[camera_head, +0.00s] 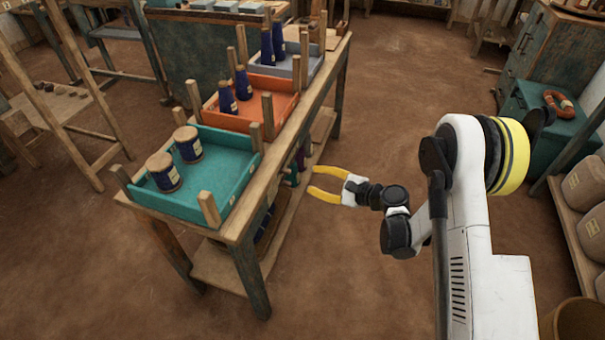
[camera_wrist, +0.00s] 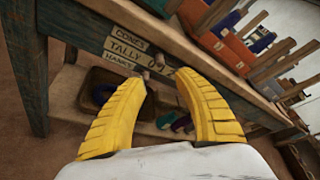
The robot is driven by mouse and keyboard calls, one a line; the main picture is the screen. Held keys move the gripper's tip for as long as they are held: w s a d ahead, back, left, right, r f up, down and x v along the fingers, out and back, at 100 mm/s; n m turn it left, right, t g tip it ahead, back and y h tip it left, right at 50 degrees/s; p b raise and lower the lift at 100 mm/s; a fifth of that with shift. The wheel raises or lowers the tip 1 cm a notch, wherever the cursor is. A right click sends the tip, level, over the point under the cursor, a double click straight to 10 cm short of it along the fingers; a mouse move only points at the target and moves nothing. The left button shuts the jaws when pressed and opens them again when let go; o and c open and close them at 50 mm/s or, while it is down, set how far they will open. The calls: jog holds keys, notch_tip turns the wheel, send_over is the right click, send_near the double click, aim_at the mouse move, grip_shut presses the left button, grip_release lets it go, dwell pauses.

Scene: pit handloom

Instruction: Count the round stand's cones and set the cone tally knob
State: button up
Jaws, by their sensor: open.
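My gripper (camera_head: 313,181) is open and empty, just right of the long wooden table. In the wrist view its two yellow fingers (camera_wrist: 160,80) are apart and point at the table's front rail. A tally label (camera_wrist: 128,48) on that rail reads CONES, TALLY and HANKS, with figures at its right end. A small pale part that may be the knob (camera_wrist: 157,62) shows beyond the fingertips; its setting is unreadable. In the head view, two dark blue cones (camera_head: 235,92) stand in the orange tray (camera_head: 262,112) and two more (camera_head: 272,44) in the grey tray (camera_head: 298,66). I cannot make out a round stand.
The teal tray (camera_head: 215,185) at the table's near end holds two blue spools (camera_head: 175,160) with wooden tops. Wooden posts rise at the tray corners. Below, a shelf (camera_head: 218,262) holds bins. A teal chest (camera_head: 535,125) stands at right. Open floor lies right of the table.

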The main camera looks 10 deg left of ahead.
aim_at(289, 172)
jog(key=x, duration=1.1)
jog(key=shift+b, duration=0.4)
jog(key=shift+r, duration=0.1)
jog(key=shift+d, duration=0.1)
grip_shut()
